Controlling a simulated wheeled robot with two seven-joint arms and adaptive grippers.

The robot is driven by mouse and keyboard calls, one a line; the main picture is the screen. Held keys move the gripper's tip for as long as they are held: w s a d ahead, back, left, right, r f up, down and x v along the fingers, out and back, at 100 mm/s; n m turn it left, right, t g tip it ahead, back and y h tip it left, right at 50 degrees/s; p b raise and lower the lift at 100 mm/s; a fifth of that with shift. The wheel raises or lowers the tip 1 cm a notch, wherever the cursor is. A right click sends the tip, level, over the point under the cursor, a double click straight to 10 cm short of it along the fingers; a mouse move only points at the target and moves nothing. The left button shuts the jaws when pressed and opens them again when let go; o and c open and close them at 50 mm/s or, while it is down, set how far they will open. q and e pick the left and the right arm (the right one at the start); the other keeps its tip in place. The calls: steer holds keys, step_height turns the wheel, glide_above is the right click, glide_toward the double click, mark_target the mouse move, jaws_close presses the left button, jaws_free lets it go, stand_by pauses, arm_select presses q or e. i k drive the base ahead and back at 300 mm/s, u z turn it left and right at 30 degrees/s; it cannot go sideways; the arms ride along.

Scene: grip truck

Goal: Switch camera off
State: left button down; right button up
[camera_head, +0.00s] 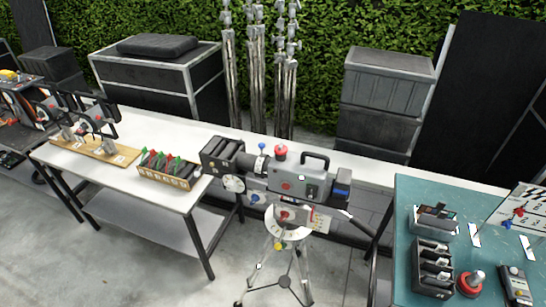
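A grey and black film camera (300,178) stands on a tripod (284,262) in the middle of the view. It has a black top handle, a black box at its left end and a blue part at its right end. A red knob (281,153) sits on top, and a small red round part (287,185) shows on its grey side. Other red, blue and yellow knobs are around the tripod head. Which part is the power switch, and whether it is on, is too small to tell. Neither of my grippers is in view.
Cases and light stands are behind. Floor left of the tripod is clear.

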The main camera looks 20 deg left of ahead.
mark_target(312, 192)
steer(key=u, duration=1)
steer(key=k, duration=0.85)
steer(key=z, duration=1)
steer(key=i, duration=0.5)
